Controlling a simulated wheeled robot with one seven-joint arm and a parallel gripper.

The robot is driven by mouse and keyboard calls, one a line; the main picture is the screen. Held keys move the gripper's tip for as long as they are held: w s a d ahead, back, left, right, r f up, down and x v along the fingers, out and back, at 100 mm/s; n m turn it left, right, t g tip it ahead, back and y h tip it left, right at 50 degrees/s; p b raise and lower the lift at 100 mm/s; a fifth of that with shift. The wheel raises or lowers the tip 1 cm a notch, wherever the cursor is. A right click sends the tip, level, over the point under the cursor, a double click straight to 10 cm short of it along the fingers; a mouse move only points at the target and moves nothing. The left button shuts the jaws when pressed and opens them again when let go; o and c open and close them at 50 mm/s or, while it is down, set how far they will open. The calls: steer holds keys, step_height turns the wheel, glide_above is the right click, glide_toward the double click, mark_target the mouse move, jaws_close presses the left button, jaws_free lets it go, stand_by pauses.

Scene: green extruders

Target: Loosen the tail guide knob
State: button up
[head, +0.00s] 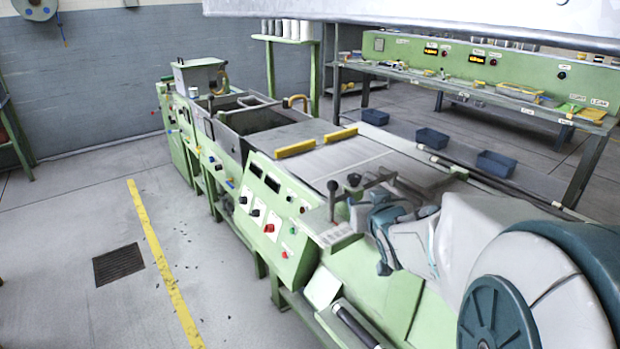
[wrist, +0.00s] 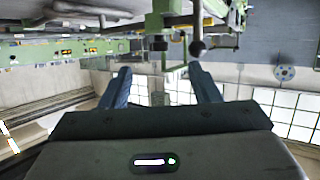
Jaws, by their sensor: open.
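My gripper (wrist: 160,70) is open, its two dark fingers spread apart with nothing held between them. The wrist view appears upside down. In it, a dark ball knob (wrist: 197,47) on a grey stem shows close to the tip of the right-hand finger, apart from the palm. A smaller black knob (wrist: 158,44) shows beyond the gap between the fingers. In the head view, a black ball knob (head: 332,186) tops an upright lever, and another dark knob (head: 354,180) stands beside it, just left of my wrist. I cannot tell which is the tail guide knob.
The green extruder line (head: 275,215) runs from front right to back left, with a control panel of buttons. Two yellow bars (head: 295,149) lie across its top. A green workbench (head: 480,70) stands behind, with blue bins (head: 433,138) on the floor. The left floor is mostly clear.

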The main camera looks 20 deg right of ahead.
mark_target(358, 180)
steer(key=w+d+f+t, duration=0.1)
steer(key=w, duration=0.4)
steer(key=w+d+t+y+b, duration=0.1)
steer(key=w, duration=0.4)
steer(key=w+d+f+n+t+b, duration=0.1)
steer(key=w+t, duration=0.1)
steer(key=w, duration=0.3)
steer(key=shift+w+d+f+y, duration=0.25)
steer(key=shift+w+f+y, duration=0.1)
steer(key=shift+w+y, duration=0.05)
steer(key=c, duration=1)
